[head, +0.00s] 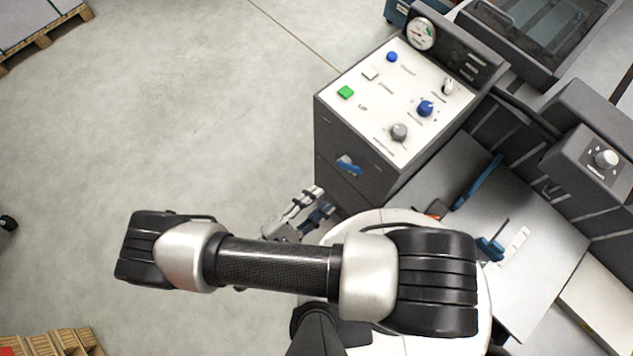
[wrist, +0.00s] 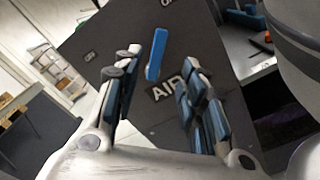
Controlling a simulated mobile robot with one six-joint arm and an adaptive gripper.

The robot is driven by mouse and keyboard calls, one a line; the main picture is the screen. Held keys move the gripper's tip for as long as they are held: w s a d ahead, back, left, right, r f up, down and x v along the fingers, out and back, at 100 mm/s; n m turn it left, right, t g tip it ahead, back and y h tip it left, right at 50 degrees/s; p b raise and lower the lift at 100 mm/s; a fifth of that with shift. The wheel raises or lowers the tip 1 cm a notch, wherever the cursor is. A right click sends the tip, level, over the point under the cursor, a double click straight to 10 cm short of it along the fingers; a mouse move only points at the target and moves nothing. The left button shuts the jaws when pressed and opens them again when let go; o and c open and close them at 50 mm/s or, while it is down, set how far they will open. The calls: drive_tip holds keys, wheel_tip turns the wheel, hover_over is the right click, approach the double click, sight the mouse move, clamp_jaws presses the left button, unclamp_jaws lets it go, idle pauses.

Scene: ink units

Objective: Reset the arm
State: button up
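A blue handle (wrist: 154,54) on that panel shows between the fingers, above white letters that read "AIR". In the head view my gripper (head: 318,202) is partly hidden by my arm and is close to the front of the control box (head: 350,180). The blue handle (head: 348,165) shows there above and right of the fingers. I cannot tell whether a finger touches the panel.
The control box top has a green button (head: 345,92), a blue knob (head: 425,108), a grey knob (head: 399,131) and a gauge (head: 421,34). A grey table (head: 545,245) with blue parts lies right. Pallets stand at the left corners.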

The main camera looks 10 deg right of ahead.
idle(0.3)
drive_tip(key=w+d+r+m+g+y, duration=0.1)
drive_tip(key=w+r+m+g+y, duration=0.15)
drive_tip(key=r+m+g, duration=0.6)
drive_tip(key=w+d+r+m+g+y, duration=0.1)
drive_tip(key=w+r+m+g+y, duration=0.2)
drive_tip(key=r, duration=1)
drive_tip(key=s+d+r+m+t+y, duration=0.2)
drive_tip(key=s+d+r+y, duration=0.1)
drive_tip(key=r, duration=0.5)
drive_tip(key=s+d+r+m+t+y, duration=0.2)
drive_tip(key=d+r+y, duration=0.4)
drive_tip(key=r, duration=0.3)
drive_tip(key=shift+s+t, duration=0.8)
drive_tip(key=shift+t, duration=0.05)
drive_tip(key=shift+m, duration=0.25)
drive_tip(key=shift+c, duration=0.6)
